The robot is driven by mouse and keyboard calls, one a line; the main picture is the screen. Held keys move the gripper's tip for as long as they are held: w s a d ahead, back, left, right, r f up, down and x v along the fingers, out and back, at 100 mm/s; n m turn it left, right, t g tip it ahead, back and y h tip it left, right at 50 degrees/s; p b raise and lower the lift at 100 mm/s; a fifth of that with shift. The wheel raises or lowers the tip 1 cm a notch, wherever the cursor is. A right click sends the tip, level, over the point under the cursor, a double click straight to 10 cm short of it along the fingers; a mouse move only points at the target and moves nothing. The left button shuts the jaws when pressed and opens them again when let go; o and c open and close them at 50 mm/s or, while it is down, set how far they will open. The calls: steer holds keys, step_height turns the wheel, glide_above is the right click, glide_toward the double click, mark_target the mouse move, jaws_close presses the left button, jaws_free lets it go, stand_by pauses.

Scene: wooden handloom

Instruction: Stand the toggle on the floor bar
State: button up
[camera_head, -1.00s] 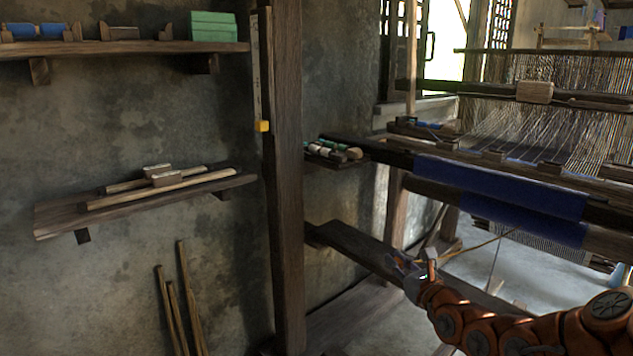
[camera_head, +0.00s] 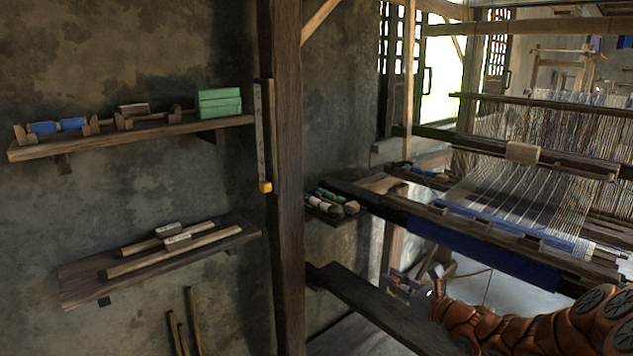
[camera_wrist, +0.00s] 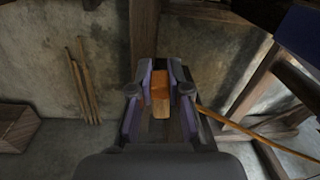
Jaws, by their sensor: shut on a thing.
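My gripper (camera_wrist: 159,100) is shut on a small wooden piece, likely the toggle (camera_wrist: 160,88), orange-brown, between the two bluish fingers in the wrist view. A paler block-shaped part shows beside and below it; I cannot tell if it belongs to the same piece. In the head view my gripper (camera_head: 408,284) is small, above and right of a dark plank (camera_head: 365,303); the held piece is too small to make out there. I cannot tell which timber is the floor bar.
A dark post (camera_head: 285,200) stands left of the plank. The loom (camera_head: 520,190) with its blue cloth (camera_head: 485,250) fills the right. Two wall shelves (camera_head: 130,135) are at left. Sticks lean on the wall (camera_wrist: 82,88). A thin orange rod (camera_wrist: 255,135) crosses the floor at right.

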steer(key=s+a+r+n+g+y+p, duration=0.1)
steer(key=s+r+n+g+y+p, duration=0.2)
steer(key=p, duration=0.8)
step_height(320, 180, up, 2)
steer(key=shift+s+r+g+y+p, duration=0.1)
steer(key=shift+s+g+y+p, duration=0.3)
steer(key=shift+s, duration=0.2)
